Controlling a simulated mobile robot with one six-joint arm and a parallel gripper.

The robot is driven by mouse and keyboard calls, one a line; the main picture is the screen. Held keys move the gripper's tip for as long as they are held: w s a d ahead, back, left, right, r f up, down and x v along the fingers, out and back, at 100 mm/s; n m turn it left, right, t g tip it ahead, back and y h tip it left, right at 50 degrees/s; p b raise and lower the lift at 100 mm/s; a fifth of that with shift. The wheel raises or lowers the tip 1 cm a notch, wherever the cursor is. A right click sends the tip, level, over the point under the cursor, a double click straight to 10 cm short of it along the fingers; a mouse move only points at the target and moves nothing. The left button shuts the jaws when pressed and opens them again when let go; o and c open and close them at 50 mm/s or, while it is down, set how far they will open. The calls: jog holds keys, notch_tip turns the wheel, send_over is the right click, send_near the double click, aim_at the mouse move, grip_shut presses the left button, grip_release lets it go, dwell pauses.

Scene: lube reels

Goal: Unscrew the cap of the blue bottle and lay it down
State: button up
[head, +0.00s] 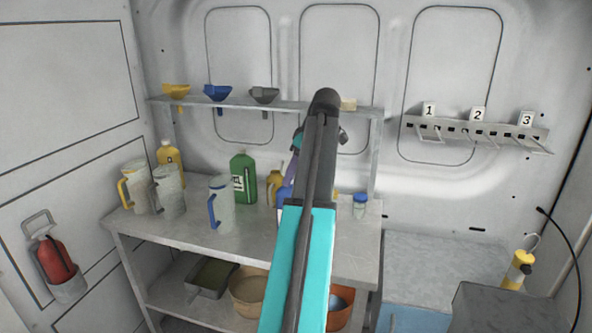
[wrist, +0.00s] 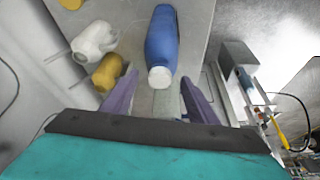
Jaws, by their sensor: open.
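The blue bottle (wrist: 162,38) shows in the wrist view with its white cap (wrist: 159,77) toward me. The cap is on the bottle. My gripper (wrist: 160,86) is open, with one purple finger on each side of the cap in the picture; I cannot tell whether the cap lies between them in depth. Nothing is held. In the head view my arm hides most of the blue bottle (head: 283,198); only a sliver shows left of the arm, on the bench top (head: 340,236).
Close to the blue bottle stand a yellow container (wrist: 107,72) and a white one (wrist: 94,40). A green bottle (head: 243,179), several jugs and a small blue-lidded jar (head: 360,206) share the bench. A shelf (head: 225,102) with funnels runs above. The bench's front middle is clear.

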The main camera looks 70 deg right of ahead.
jog(key=shift+c, duration=0.5)
jog(key=c, duration=1)
jog(key=shift+d, duration=0.1)
jog(key=shift+d+n+y, duration=0.15)
jog(key=shift+n+y, duration=0.25)
jog(key=shift+n, duration=0.6)
jog(key=shift+n+y+p, duration=0.3)
jog(key=shift+n+y, duration=0.3)
jog(key=shift+n, duration=1)
jog(key=shift+r, duration=0.2)
jog(key=shift+r+p, duration=0.35)
jog(key=shift+r+p, duration=0.35)
jog(key=shift+r, duration=0.35)
